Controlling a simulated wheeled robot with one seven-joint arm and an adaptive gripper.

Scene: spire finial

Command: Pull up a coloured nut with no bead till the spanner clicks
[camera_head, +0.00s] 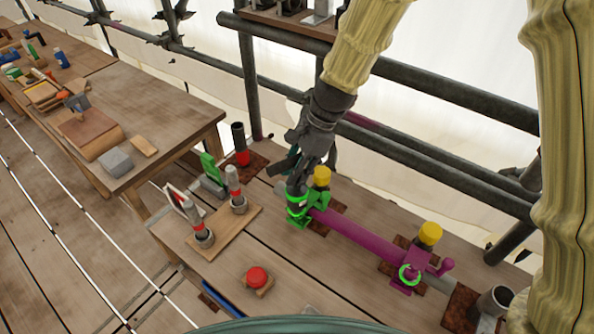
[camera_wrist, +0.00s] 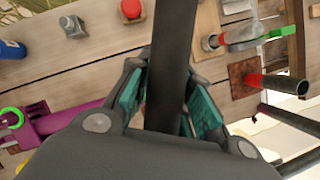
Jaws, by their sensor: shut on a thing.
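My gripper (camera_head: 298,180) is shut on a dark grey shaft (camera_wrist: 168,70), which passes between its teal pads in the wrist view. The shaft's ends are hidden or out of frame. Directly below the gripper in the head view is a green ring-like part (camera_head: 297,201) on a green base; whether the shaft meets it cannot be told. A magenta bar (camera_head: 355,236) runs right from there to a magenta bracket (camera_head: 408,282) with another green ring. A dark upright tube (camera_head: 238,135) has a red collar at its foot and shows in the wrist view (camera_wrist: 285,84). I cannot make out a bead.
Yellow caps (camera_head: 430,233) top the two mounts. A red button (camera_head: 257,277) sits in front. Scaffold rails (camera_head: 450,95) run behind. A cluttered table (camera_head: 160,110) is at left.

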